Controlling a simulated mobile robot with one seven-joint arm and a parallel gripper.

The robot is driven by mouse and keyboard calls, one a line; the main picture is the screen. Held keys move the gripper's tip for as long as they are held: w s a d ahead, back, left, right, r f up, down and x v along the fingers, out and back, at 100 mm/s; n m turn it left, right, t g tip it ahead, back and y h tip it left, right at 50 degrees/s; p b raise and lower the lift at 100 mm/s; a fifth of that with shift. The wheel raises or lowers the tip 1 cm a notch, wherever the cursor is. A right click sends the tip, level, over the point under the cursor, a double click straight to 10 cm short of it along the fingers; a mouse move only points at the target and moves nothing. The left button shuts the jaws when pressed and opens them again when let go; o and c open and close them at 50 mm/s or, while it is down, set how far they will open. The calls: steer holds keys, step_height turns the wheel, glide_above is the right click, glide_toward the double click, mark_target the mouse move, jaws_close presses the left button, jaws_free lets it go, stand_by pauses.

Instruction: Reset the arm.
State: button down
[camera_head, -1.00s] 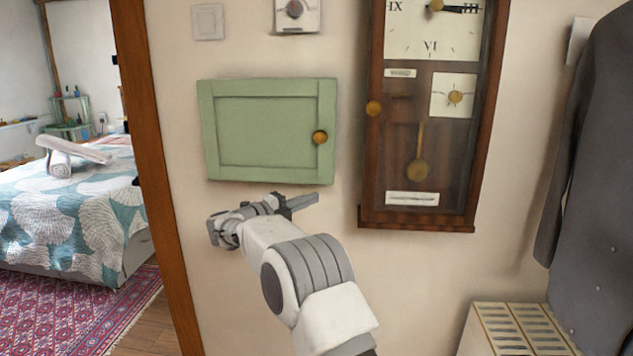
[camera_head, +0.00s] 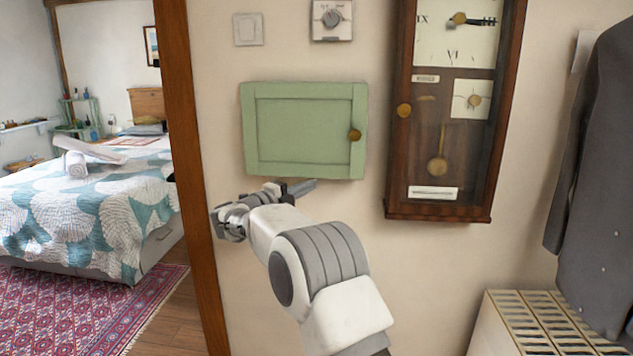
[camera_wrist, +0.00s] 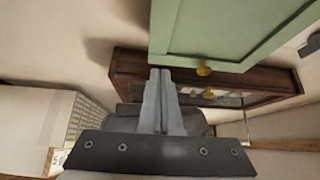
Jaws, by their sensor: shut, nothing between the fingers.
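My arm reaches up from the bottom of the head view toward the wall. My gripper (camera_head: 312,186) is just below the green cabinet door and apart from its knob. In the wrist view my gripper (camera_wrist: 160,76) shows two grey fingers side by side, shut with nothing between them. The green cabinet (camera_head: 305,132) is closed on the wall, with a brass knob (camera_head: 354,135) at its right side. The cabinet also shows at the upper right of the wrist view (camera_wrist: 225,28).
A wooden wall clock (camera_head: 402,165) hangs right of the cabinet. A dark coat (camera_head: 610,180) hangs at the far right above a slatted white box (camera_head: 487,320). A wooden door frame (camera_head: 183,130) stands at the left, with a bed (camera_head: 85,205) beyond. A dial (camera_head: 332,19) is above the cabinet.

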step_height(320, 180, up, 12)
steer(key=d+n+t+y+p, duration=0.1)
steer(key=n+t+y+p, duration=0.1)
steer(key=n+t+y, duration=0.25)
steer(key=s+d+r+n+y+p, duration=0.2)
steer(key=s+r+n+y+p, duration=0.1)
steer(key=s+r+n+y, duration=0.85)
steer(key=s+d+f+n+g+h+p, duration=0.1)
steer(key=s+d+f+n+g, duration=0.2)
steer(key=s, duration=0.9)
steer(key=s+d+f+n+g+h+p, duration=0.1)
steer(key=s+d+f+n+g+p, duration=0.1)
steer(key=s+d+f+g, duration=0.3)
steer(key=s+d+f+n+g+h+p, duration=0.1)
steer(key=s+d+f+n+g, duration=0.3)
steer(key=s+f, duration=0.6)
steer(key=s+d+n+p, duration=0.1)
steer(key=s, duration=0.8)
steer(key=shift+s+d+f, duration=0.3)
steer(key=shift+d+f, duration=0.05)
